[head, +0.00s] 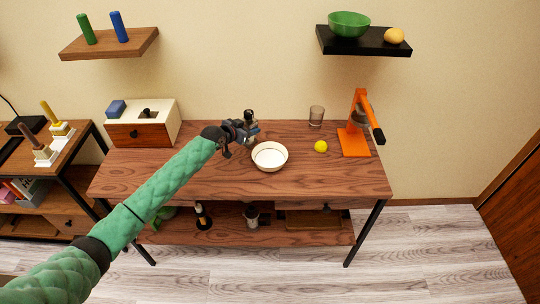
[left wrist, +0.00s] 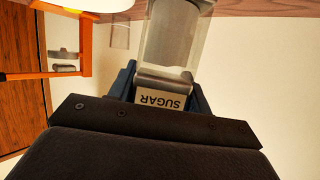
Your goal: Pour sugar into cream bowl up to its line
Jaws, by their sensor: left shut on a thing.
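My left gripper (head: 243,131) is shut on a clear container with a metal band and a label reading SUGAR, upside down in the left wrist view (left wrist: 162,97). In the head view the container (head: 249,116) is small and mostly hidden by the gripper, so its tilt is hard to tell. The cream bowl (head: 269,166) stands upright on the table, just right of and nearer than the gripper. Its inside looks white; I cannot make out a line or any sugar level. No falling stream shows. My right gripper is not in view.
The table front is clear. Two wall shelves hang above.

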